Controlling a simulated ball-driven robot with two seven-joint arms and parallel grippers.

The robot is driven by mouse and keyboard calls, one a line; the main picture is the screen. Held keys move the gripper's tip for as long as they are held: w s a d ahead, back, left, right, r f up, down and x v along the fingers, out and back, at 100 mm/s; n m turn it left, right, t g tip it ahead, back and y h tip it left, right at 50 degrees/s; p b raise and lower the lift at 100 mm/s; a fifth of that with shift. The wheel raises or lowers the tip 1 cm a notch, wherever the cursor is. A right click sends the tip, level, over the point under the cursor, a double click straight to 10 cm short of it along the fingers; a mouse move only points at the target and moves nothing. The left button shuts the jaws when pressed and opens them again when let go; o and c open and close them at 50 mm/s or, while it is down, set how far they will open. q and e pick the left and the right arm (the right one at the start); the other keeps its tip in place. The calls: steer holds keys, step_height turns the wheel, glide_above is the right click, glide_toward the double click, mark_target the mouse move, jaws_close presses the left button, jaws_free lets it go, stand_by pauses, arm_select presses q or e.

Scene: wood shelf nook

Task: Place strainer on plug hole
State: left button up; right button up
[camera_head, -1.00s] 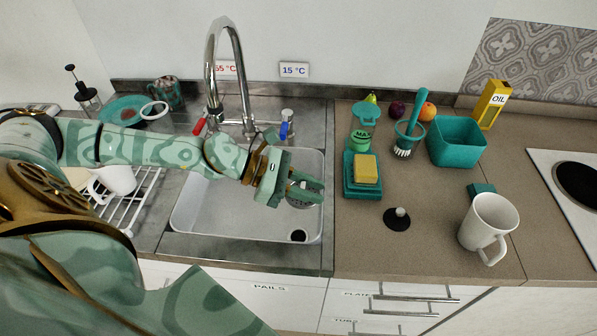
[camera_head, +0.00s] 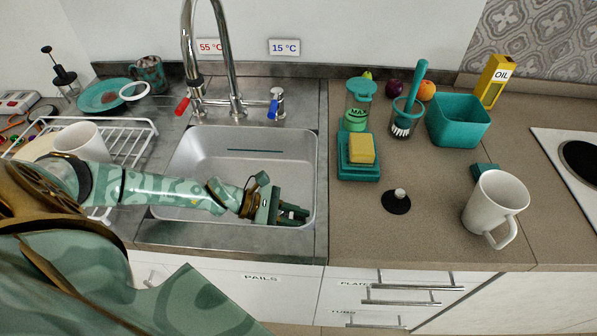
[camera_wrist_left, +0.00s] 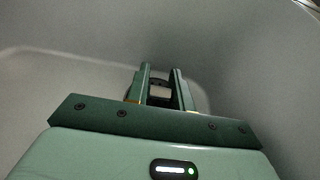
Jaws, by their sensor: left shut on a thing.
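My left gripper (camera_head: 297,213) is low inside the sink basin (camera_head: 235,148), at its front right corner. In the left wrist view its two fingers (camera_wrist_left: 161,95) are closed on a small part of the strainer (camera_wrist_left: 160,90), which shows only as a pale patch with a dark round edge between the fingertips. The fingers hide most of the strainer in the head view. The plug hole is hidden beneath the gripper, so I cannot tell whether the strainer touches it. My right gripper is not in view.
The tap (camera_head: 232,60) arches over the back of the sink. A dish rack (camera_head: 125,135) stands to the left.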

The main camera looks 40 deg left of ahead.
arm_select(q)
steer(key=shift+f, duration=0.25)
steer(key=o, duration=0.6)
steer(key=shift+f, duration=0.1)
steer(key=shift+c, duration=0.2)
steer(key=o, duration=0.4)
steer(key=shift+r, duration=0.35)
steer(key=p+v, duration=0.1)
steer(key=v, duration=0.6)
steer(key=shift+s+a, duration=0.1)
steer(key=shift+a, duration=0.1)
